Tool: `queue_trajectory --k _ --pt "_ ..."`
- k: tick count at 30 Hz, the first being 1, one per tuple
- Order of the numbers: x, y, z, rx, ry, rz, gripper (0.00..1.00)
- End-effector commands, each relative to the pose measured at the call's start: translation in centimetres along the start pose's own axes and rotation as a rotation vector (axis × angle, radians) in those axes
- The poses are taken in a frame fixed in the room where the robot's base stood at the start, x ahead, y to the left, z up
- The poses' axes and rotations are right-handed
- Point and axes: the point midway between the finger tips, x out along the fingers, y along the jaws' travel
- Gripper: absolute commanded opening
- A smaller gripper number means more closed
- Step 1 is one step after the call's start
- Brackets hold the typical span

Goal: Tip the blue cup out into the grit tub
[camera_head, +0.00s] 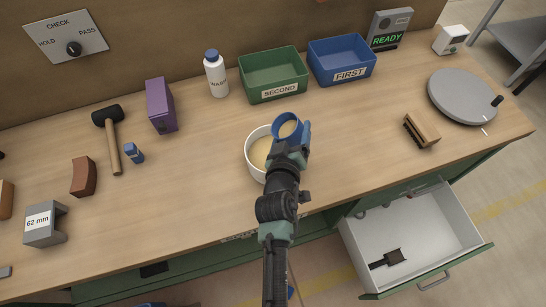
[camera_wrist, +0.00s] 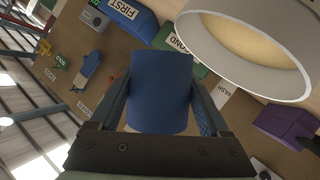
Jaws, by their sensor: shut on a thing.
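My gripper (camera_head: 291,142) is shut on the blue cup (camera_head: 277,131), with one finger on either side of it. The cup's round mouth shows in the head view, with tan material inside; its exact tilt is hard to tell. The cup's blue wall fills the middle of the wrist view (camera_wrist: 160,88) between the gripper's fingers (camera_wrist: 160,108). The grit tub (camera_head: 249,160) is a white round bowl with tan grit in it. The cup appears at the tub's right rim in the head view, overlapping it. The tub also shows at the upper right of the wrist view (camera_wrist: 205,62).
Behind stand a white wash bottle (camera_head: 217,78), a green SECOND bin (camera_head: 273,90) and a blue FIRST bin (camera_head: 342,73). A brush (camera_head: 422,131) and grey turntable (camera_head: 460,95) lie right. A drawer (camera_head: 462,270) is open in front.

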Motion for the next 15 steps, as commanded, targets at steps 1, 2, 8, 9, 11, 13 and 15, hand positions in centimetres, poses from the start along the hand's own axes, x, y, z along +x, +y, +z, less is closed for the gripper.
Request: queue_trajectory --k 1,2,8,9,11,13,15 --pt "0.01 0.06 -0.12 0.0 0.003 0.001 0.07" --pt "0.01 0.05 -0.12 0.0 0.003 0.001 0.07" --pt "0.05 0.01 -0.04 -0.005 0.003 0.003 0.07" --pt "0.09 -0.03 0.03 -0.014 0.003 0.007 0.07" --pt "0.14 -0.09 0.16 -0.032 0.004 0.014 0.07" --pt "0.17 -0.08 0.23 -0.061 0.005 0.027 0.07" --pt "0.17 -0.02 0.24 -0.092 0.004 0.039 0.07"
